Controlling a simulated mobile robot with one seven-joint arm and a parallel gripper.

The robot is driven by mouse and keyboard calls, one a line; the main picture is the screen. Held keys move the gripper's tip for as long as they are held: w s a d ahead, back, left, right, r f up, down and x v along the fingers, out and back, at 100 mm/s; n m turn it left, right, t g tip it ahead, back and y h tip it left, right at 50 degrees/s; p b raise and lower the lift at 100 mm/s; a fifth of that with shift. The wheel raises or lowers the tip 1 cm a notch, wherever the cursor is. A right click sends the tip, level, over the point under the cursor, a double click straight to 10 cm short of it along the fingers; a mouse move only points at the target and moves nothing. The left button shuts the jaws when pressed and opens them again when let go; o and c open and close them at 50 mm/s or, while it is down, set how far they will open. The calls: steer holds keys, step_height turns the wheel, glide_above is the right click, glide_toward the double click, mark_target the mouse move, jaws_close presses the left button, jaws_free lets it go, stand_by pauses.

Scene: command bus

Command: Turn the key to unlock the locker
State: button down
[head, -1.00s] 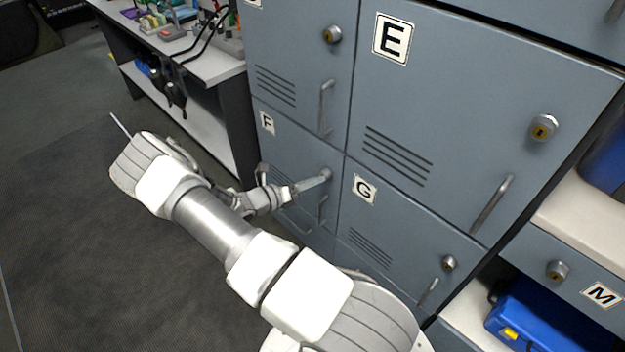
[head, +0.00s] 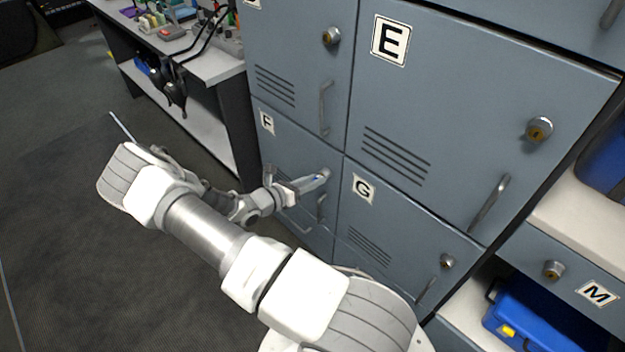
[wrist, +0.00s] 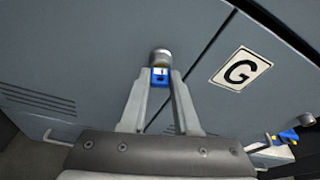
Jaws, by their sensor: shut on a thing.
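The locker door marked F (head: 285,150) is grey-blue and closed, with its round lock (head: 325,173) near the upper right corner. The lock also shows at the top middle of the wrist view (wrist: 160,56). A key with a blue head (wrist: 160,77) is at the lock face; its shaft is largely hidden, so I cannot see how deep it sits. My gripper (wrist: 160,80) is shut on the blue head, one finger on each side. In the head view my gripper (head: 310,184) reaches the lock from the left, with a bit of blue showing between its fingers.
Lockers E (head: 455,110) and G (head: 390,235) are closed, with protruding handles and locks. Door F's handle (head: 321,208) is just below my gripper. A workbench (head: 205,62) stands at the left. A blue case (head: 545,320) sits in the lower right shelf. The floor at left is clear.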

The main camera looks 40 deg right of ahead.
stand_by(0.3)
steer(key=shift+s+m+t+p, duration=0.1)
steer(key=shift+m+t+p, duration=0.35)
steer(key=shift+m, duration=0.95)
steer(key=shift+r, duration=0.1)
steer(key=c, duration=0.6)
jaws_free()
steer(key=shift+m+t, duration=0.25)
steer(key=shift+m, duration=0.05)
steer(key=shift+o, duration=0.2)
steer(key=shift+f+v, duration=0.15)
steer(key=shift+v, duration=0.55)
steer(key=shift+f+v, duration=0.15)
steer(key=shift+v, duration=0.55)
steer(key=a, duration=0.7)
steer(key=shift+s+p, duration=0.45)
steer(key=shift+s, duration=0.05)
